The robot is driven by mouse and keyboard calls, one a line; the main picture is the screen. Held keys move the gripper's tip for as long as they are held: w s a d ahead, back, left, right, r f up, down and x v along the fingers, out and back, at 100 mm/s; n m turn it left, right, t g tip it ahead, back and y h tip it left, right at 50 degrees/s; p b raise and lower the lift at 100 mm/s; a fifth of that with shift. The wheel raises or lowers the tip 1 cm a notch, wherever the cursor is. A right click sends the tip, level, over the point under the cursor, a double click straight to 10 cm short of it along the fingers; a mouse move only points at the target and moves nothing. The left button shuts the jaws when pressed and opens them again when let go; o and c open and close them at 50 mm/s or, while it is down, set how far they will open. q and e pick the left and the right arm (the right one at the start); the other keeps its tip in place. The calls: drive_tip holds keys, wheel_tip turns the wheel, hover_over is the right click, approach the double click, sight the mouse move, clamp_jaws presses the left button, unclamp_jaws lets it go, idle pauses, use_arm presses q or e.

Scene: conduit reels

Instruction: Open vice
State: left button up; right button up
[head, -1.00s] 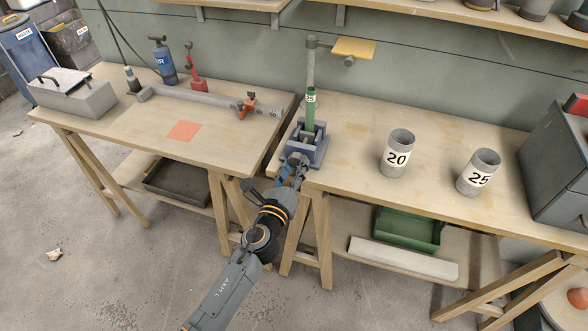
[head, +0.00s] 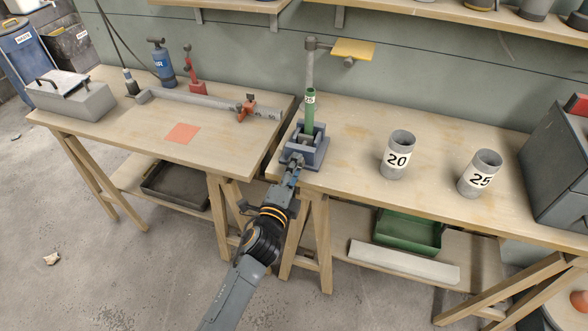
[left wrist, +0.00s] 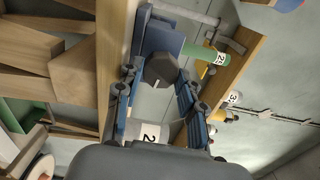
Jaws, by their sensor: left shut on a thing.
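The blue-grey vice (head: 313,158) stands at the left front edge of the right bench. A green conduit piece (head: 310,108) labelled 25 stands upright between its jaws. It also shows in the left wrist view (left wrist: 200,54). My left gripper (head: 295,163) is at the front of the vice. In the left wrist view its blue-padded fingers (left wrist: 157,76) are shut around the dark, many-sided knob (left wrist: 162,68) on the vice's front. The fingers hide the knob in the head view. My right gripper is not in view.
Grey cups labelled 20 (head: 397,155) and 25 (head: 480,173) stand right of the vice. A grey machine (head: 555,170) is at the far right. The left bench holds a long grey bar (head: 200,101), an orange square (head: 182,133) and a blue cylinder (head: 163,64).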

use_arm(q)
drive_tip(key=n+p, duration=0.5)
drive_tip(key=n, duration=1.4)
drive_tip(key=shift+a, duration=0.2)
drive_tip(key=shift+n, duration=0.4)
drive_tip(key=o, duration=1.2)
drive_tip(key=shift+c, duration=0.2)
drive_tip(key=v, duration=1.2)
